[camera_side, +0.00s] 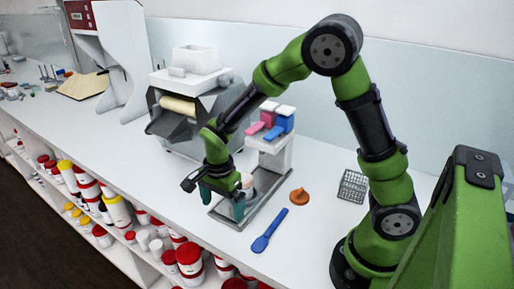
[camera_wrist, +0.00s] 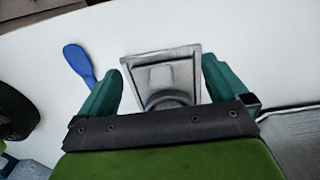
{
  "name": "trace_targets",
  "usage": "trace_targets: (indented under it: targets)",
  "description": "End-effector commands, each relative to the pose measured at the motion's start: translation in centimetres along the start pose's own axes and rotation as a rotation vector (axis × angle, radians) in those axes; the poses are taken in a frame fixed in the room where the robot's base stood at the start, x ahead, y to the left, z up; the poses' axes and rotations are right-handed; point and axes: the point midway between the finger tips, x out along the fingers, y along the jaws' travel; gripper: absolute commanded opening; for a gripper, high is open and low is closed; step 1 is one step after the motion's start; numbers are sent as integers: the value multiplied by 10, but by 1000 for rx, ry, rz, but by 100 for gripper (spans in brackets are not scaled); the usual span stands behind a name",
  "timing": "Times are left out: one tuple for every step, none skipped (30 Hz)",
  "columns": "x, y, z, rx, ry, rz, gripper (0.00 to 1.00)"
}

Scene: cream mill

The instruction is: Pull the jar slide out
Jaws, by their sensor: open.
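The jar slide appears to be the grey rimmed tray (camera_side: 232,219) at the foot of a small white stand (camera_side: 279,158) in the side view. In the wrist view a square grey plate (camera_wrist: 190,58) with a raised rim shows between my fingers, probably part of this slide. A round jar (camera_side: 247,181) stands at the tray; a round rim (camera_wrist: 168,98) shows in the wrist view, partly hidden by my gripper. My gripper (camera_side: 222,202) points down over the tray's near end. Its teal fingers are apart, one on each side of the plate; I cannot tell whether they touch it.
A blue spatula (camera_side: 269,230) and an orange piece (camera_side: 299,196) lie right of the tray. A wire rack (camera_side: 353,187) is farther right. A grey roller machine (camera_side: 185,112) stands behind left. Pink and blue parts (camera_side: 282,120) top the stand. The counter's front edge is close to the tray.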

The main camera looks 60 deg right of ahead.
Motion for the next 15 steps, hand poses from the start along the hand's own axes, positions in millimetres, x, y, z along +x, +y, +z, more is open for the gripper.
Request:
trace_targets:
  targets:
    - [-4,0,3,-2,0,-2,100]
    - [-5,0,5,-2,0,-1,100]
    - [-8,0,7,-3,0,-1,100]
    - [-10,0,8,-2,0,-2,100]
    - [-12,0,9,-2,0,-2,100]
    - [-14,0,11,-1,0,-1,100]
    - [-16,0,13,-1,0,-1,100]
    - [-18,0,14,-2,0,-1,100]
    - [-20,0,16,-2,0,-1,100]
    - [-22,0,18,-1,0,-1,100]
    - [-24,0,19,-1,0,-1,100]
    - [-26,0,20,-1,0,-1,100]
    - [-27,0,21,-1,0,-1,100]
    - [-28,0,22,-1,0,-1,100]
    - [-29,0,23,0,0,0,100]
